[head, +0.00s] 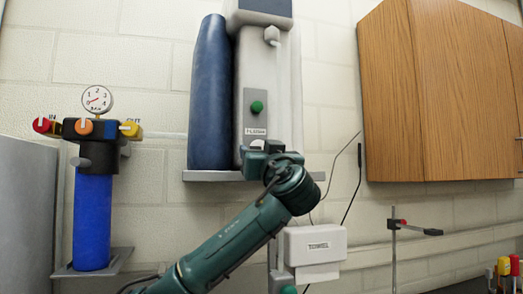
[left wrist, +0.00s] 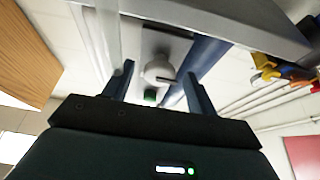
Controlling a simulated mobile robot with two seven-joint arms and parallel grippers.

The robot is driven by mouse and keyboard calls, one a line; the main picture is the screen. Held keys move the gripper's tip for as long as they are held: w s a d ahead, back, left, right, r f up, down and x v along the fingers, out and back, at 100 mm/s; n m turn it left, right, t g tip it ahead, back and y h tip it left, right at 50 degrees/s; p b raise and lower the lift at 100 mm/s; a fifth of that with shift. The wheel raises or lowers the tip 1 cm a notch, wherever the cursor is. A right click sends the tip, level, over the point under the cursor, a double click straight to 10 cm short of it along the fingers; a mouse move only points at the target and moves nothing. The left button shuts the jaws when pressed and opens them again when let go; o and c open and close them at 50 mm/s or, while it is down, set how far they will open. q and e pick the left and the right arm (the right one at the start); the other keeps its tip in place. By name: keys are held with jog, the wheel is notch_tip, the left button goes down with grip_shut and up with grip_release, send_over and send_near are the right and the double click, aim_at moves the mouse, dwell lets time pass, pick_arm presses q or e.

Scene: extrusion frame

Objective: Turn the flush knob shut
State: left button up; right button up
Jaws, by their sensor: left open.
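The flush knob is a round, pale grey knob (left wrist: 158,69) with a dark pointer line, on the front of the grey dispenser (head: 275,85). In the head view my left gripper (head: 266,151) hides it, just below the small "FLUSH" label (head: 255,131). A green round button (head: 257,107) sits above the label and also shows in the left wrist view (left wrist: 150,95). My left gripper (left wrist: 158,76) is open, with the knob appearing between its two fingers. I cannot tell whether the fingers reach around it. My right gripper is out of view.
A grey shelf (head: 215,176) juts out under the dispenser and the dark blue cylinder (head: 209,95). A filter unit with a blue bowl (head: 92,222) and gauge stands left. A white towel box (head: 315,245) hangs lower right. A wooden cabinet (head: 435,95) is upper right.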

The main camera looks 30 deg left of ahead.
pick_arm(q)
jog(key=shift+c, duration=0.5)
jog(key=c, duration=0.9)
jog(key=shift+s+a+r+m+t+h, duration=0.2)
jog(key=shift+m+h, duration=1.3)
jog(key=shift+m, duration=2.2)
jog(key=shift+s+a+r+m+t+h, duration=0.25)
jog(key=shift+m+h, duration=1.25)
jog(key=shift+m, duration=2.2)
jog(key=shift+d+r+m+t+h, duration=0.1)
jog(key=shift+m+t+h, duration=0.25)
jog(key=shift+m+h, duration=2.25)
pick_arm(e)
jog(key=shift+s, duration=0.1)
pick_arm(q)
jog(key=m+y, duration=0.2)
jog(key=shift+m, duration=0.3)
